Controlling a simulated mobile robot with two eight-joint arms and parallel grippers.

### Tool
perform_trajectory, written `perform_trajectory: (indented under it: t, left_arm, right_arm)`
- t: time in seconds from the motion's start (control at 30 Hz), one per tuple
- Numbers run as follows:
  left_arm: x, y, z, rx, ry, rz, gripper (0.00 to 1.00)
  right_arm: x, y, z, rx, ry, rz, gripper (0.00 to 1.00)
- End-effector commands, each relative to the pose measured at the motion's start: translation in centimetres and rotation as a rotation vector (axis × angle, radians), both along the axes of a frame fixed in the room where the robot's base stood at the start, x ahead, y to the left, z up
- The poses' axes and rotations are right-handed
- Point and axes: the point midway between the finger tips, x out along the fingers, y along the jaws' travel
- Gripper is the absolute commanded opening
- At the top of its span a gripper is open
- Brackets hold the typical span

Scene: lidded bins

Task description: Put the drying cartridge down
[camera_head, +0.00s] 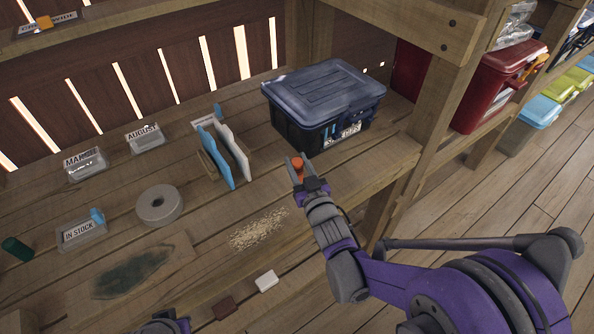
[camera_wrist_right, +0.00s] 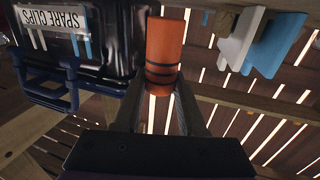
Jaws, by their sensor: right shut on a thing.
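The drying cartridge is an orange cylinder (camera_head: 298,166) with dark bands, which show in the right wrist view (camera_wrist_right: 164,48). My right gripper (camera_head: 297,172) is shut on it, with one finger on each side. It holds the cartridge close in front of the dark blue lidded bin (camera_head: 325,84). I cannot tell whether the cartridge touches the shelf board. In the right wrist view the bin carries a "SPARE CLIPS" label (camera_wrist_right: 62,20). A small dark and purple part of my left gripper (camera_head: 166,323) shows at the bottom edge; its fingers are unclear.
Blue and white upright panels (camera_head: 232,152) stand left of the bin. A wooden post (camera_head: 438,85) stands right of the bin. Bare board lies between grains and bin.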

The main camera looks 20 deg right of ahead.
Motion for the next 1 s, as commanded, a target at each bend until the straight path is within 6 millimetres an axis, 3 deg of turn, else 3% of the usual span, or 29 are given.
perform_trajectory:
  t: [0.13, 0.53, 0.57, 0.7, 1.0]
  left_arm:
    - [0.0, 0.0, -0.9, 0.000, 0.003, 0.000, 0.00]
    - [0.0, 0.0, -1.3, 0.000, 0.004, 0.000, 0.00]
    - [0.0, 0.0, -1.2, 0.000, 0.004, 0.000, 0.00]
    - [0.0, 0.0, -1.2, 0.000, 0.004, 0.000, 0.00]
    - [0.0, 0.0, -1.1, 0.000, 0.003, 0.000, 0.00]
  right_arm:
    - [0.1, 0.0, -2.4, 0.000, 0.001, 0.000, 0.00]
    - [0.0, 0.0, -2.9, 0.000, 0.000, 0.000, 0.00]
    - [0.0, 0.0, -2.9, 0.000, 0.000, 0.000, 0.43]
    - [0.0, 0.0, -2.8, 0.000, 0.000, 0.000, 0.69]
    - [0.0, 0.0, -2.7, 0.000, 0.000, 0.000, 0.70]
